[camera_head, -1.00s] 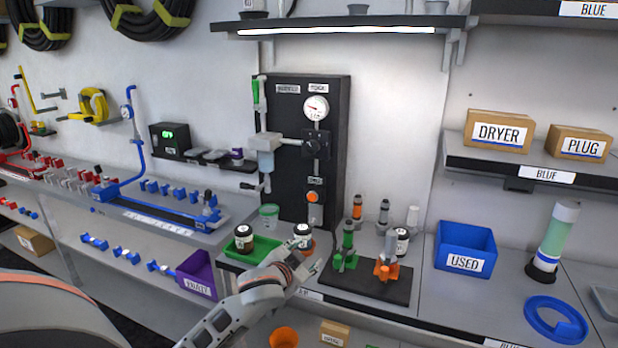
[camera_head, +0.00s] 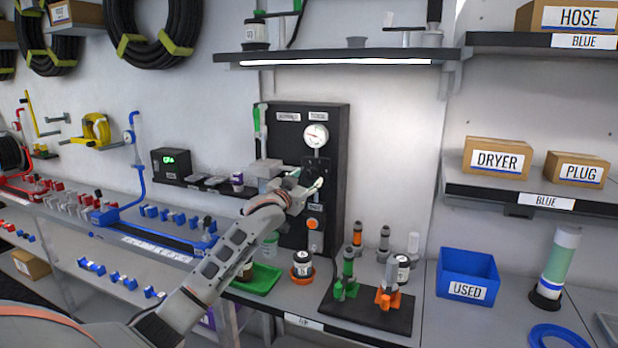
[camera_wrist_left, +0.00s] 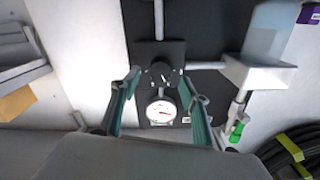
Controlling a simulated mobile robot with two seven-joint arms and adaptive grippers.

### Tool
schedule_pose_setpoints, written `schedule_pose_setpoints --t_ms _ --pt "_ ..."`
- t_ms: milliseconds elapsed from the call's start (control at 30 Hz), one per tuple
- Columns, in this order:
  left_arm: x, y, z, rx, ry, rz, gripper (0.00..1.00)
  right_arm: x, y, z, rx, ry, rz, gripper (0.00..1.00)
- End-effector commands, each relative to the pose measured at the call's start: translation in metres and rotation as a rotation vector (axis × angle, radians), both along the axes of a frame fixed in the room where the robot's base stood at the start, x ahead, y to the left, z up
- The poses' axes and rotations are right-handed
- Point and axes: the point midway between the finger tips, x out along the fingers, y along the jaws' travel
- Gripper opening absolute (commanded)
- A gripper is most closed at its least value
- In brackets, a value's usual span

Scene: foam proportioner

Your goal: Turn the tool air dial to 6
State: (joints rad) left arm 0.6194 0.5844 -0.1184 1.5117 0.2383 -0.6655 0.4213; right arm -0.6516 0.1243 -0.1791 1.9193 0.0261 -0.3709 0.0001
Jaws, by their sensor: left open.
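The black panel (camera_head: 338,190) on the back wall carries a round white gauge (camera_head: 316,136) with a black dial (camera_head: 316,166) below it. My left gripper (camera_head: 305,181) is in front of the panel at dial height, open, and partly hides the dial. In the left wrist view the dial (camera_wrist_left: 159,72) shows between the two spread fingers of the left gripper (camera_wrist_left: 159,76), and the gauge (camera_wrist_left: 161,110) appears below it, upside down. Nothing is between the fingertips that looks gripped; contact with the dial cannot be told. My right gripper is not in view.
An orange button (camera_head: 313,223) is lower on the panel. A grey block-shaped fitting (camera_head: 264,169) projects left of the gripper. A lit shelf (camera_head: 350,57) hangs above.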

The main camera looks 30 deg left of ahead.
Motion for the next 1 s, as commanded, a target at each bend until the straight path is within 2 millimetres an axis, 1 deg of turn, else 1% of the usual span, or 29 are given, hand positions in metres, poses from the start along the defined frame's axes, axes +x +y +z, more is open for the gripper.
schedule_pose_setpoints --t_ms 100,233,600,633,667,700,767,1000 --pt "0.012 0.003 0.0 0.0 0.001 0.001 0.45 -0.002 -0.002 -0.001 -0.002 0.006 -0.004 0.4" --pt "0.021 0.005 0.0 0.001 0.001 0.001 0.45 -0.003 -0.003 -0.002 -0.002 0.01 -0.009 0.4" --pt "0.024 0.006 0.0 0.002 0.001 0.001 0.45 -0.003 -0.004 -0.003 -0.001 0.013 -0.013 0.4" --pt "0.024 0.006 -0.001 0.002 0.001 0.001 0.4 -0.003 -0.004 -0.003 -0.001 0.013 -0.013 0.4" --pt "0.024 0.005 -0.001 0.002 0.001 0.001 0.32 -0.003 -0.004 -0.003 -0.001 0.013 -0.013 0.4" --pt "0.024 0.005 -0.001 0.002 0.001 0.0 0.22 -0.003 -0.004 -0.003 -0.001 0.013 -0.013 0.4" --pt "0.024 0.006 -0.001 0.002 0.001 0.001 0.07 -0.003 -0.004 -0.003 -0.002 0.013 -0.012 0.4" --pt "0.024 0.006 0.0 0.008 0.003 0.0 0.07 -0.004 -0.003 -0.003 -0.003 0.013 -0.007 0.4"
